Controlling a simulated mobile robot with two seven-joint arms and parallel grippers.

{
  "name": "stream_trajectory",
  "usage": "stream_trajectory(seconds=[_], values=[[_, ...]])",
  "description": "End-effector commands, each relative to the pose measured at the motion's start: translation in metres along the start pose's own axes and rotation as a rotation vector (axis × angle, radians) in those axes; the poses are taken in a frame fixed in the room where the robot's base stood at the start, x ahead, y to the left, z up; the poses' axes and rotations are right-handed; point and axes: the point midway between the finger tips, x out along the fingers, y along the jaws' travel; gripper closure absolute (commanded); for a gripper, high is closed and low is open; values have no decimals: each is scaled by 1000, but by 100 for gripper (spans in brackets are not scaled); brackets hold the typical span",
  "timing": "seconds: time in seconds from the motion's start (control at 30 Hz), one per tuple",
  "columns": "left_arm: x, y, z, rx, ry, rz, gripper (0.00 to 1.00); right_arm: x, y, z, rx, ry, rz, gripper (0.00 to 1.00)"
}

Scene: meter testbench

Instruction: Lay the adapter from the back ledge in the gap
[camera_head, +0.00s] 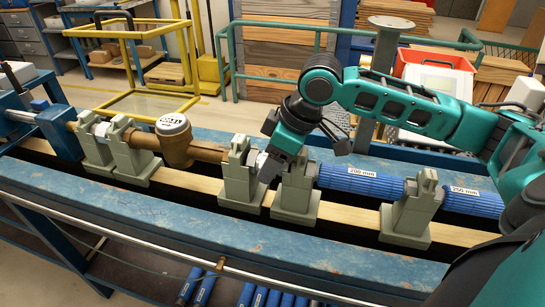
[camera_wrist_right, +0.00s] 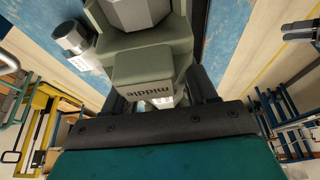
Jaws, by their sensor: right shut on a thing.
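My right gripper (camera_head: 272,165) reaches down at the narrow gap between two grey-green supports. The left support (camera_head: 240,180) has a whitish fitting at its right side. The right support (camera_head: 297,196) carries the end of a blue pipe. A small silver cylinder (camera_wrist_right: 72,38), possibly the adapter, is on the blue back ledge. My left gripper is not in view.
A brass meter (camera_head: 174,142) sits in the line at the left, beside more supports. The blue front beam (camera_head: 180,225) is clear. A metal post (camera_head: 384,75) stands behind.

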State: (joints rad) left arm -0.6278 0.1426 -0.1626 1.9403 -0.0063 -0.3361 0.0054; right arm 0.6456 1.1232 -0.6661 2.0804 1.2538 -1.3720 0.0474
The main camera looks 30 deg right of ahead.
Motion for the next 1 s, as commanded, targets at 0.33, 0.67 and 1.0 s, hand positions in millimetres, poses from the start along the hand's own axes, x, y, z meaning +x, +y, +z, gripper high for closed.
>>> stream_trajectory(seconds=[0.33, 0.67, 1.0], values=[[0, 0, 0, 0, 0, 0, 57, 0, 0, 0, -1, 1, 0, 26], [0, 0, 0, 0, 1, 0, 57, 0, 0, 0, 0, -2, -1, 13], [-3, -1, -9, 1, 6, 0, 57, -21, 0, -9, -1, 1, 0, 13]])
